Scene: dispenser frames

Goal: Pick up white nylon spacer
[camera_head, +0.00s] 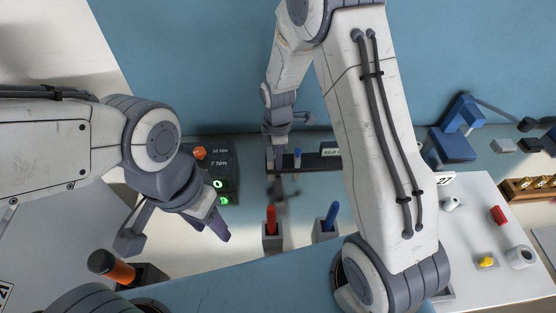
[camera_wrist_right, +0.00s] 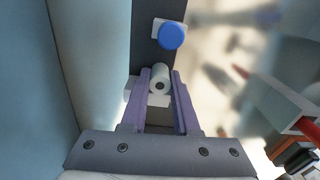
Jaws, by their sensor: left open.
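The white nylon spacer (camera_wrist_right: 160,80) is a small white cylinder with a hole in its end. In the right wrist view it sits between the purple fingertips of my right gripper (camera_wrist_right: 160,76), with a finger close against each side. A white square holder shows just below it. In the head view my right gripper (camera_head: 277,155) is low over the dark rack (camera_head: 318,162), and the spacer cannot be made out there. My left gripper (camera_head: 178,236) is open and empty at the left, its fingers wide apart, away from the rack.
A blue-topped piece (camera_wrist_right: 171,37) stands on the rack just beyond the spacer. A red-handled tool (camera_head: 271,220) and a blue-handled tool (camera_head: 331,217) stand in grey holders in front. A torque display box (camera_head: 212,170) is left of the rack. Several loose parts lie on the right table (camera_head: 475,285).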

